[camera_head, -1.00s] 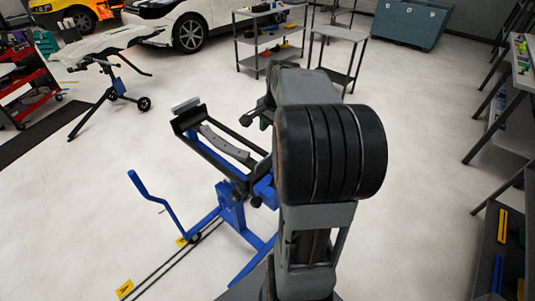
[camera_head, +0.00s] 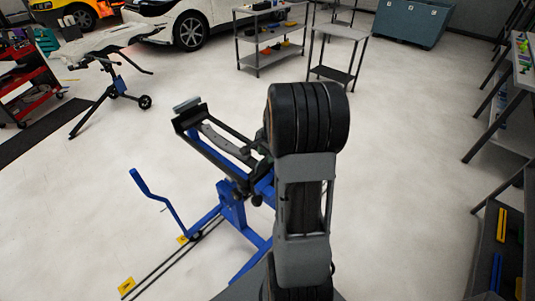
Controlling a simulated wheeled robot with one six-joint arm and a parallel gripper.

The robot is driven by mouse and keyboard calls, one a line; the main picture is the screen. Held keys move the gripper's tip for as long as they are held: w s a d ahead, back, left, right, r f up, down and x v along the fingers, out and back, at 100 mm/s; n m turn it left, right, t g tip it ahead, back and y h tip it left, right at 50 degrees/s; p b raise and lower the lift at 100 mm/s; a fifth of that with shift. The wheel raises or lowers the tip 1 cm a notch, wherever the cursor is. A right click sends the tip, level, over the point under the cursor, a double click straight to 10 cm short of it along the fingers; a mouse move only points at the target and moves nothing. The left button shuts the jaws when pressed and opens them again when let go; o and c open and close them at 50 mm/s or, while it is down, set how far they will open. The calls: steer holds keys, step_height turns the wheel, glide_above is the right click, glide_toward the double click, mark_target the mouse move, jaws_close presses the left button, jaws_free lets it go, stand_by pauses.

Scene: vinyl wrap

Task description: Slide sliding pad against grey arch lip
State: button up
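A curved grey strip (camera_head: 222,143), which looks like the arch lip, lies across a dark frame on a blue stand (camera_head: 232,205). A small light grey block (camera_head: 186,104) sits at the frame's upper left end; I cannot tell whether it is the sliding pad. My gripper (camera_head: 256,147) shows only as a small dark part at the right end of the strip. My own arm hides most of it. Whether its fingers are open, or touch the strip or hold anything, cannot be seen.
A tripod stand with a pale panel (camera_head: 105,45) is at the upper left. Shelves (camera_head: 270,35) stand behind, a rack at the right edge. Floor between is clear.

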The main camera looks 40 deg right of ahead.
steer(key=shift+f, duration=0.1)
steer(key=shift+c, duration=0.3)
jaws_close()
